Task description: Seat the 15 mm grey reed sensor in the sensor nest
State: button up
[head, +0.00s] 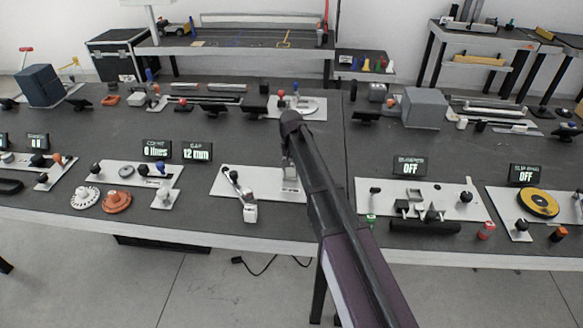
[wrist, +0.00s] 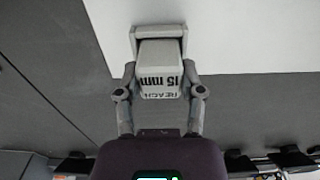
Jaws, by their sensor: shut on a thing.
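The grey reed sensor (wrist: 160,80), a pale block printed "REACH 15 mm", is between the fingers of my gripper (wrist: 160,72) in the wrist view. My gripper is shut on its two sides. A pale grey U-shaped holder (wrist: 158,31), which looks like the sensor nest, stands at the sensor's far end on a white plate (wrist: 235,35). The sensor's far end lies at or within this holder; I cannot tell how deep. In the head view my arm reaches over the white plate (head: 232,186) and mostly hides the gripper and sensor.
Another fixture plate (head: 375,205) lies to the right. Bare dark table separates the plates.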

jog(key=shift+f, duration=0.25)
jog(key=o, duration=1.2)
jog(key=shift+r, duration=0.1)
jog(key=shift+c, duration=0.2)
jog(key=shift+r, duration=0.1)
notch_tip(320, 180, up, 12)
jog(key=p, duration=1.2)
jog(key=s+d, duration=2.3)
jog(key=s, duration=0.3)
